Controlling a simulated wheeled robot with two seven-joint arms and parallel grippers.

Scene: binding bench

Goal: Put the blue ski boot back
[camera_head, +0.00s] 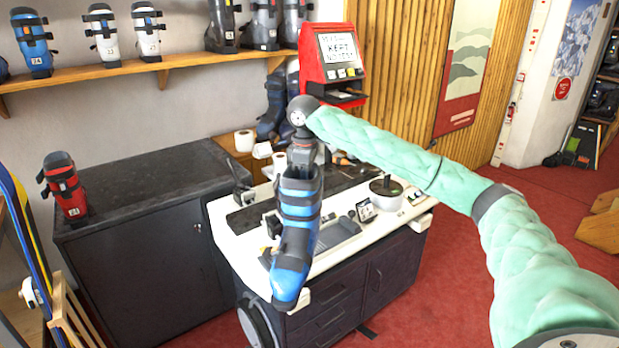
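A blue ski boot (298,212) with dark straps hangs from my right gripper (303,165) over the front of the white-topped bench (345,262). My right arm comes in from the right. The gripper points down and is shut on the top of the boot's cuff; the fingertips are partly hidden there. The boot's toe points down towards the front edge of the bench. I cannot tell whether the boot touches the bench. My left gripper is not in view.
A wall shelf (120,68) holds another blue boot (33,45), white boots and dark boots, with gaps between. A red boot (65,188) stands on the black cabinet (140,180), whose top is otherwise mostly clear. A red machine (312,62) stands behind the bench. Tools clutter the bench.

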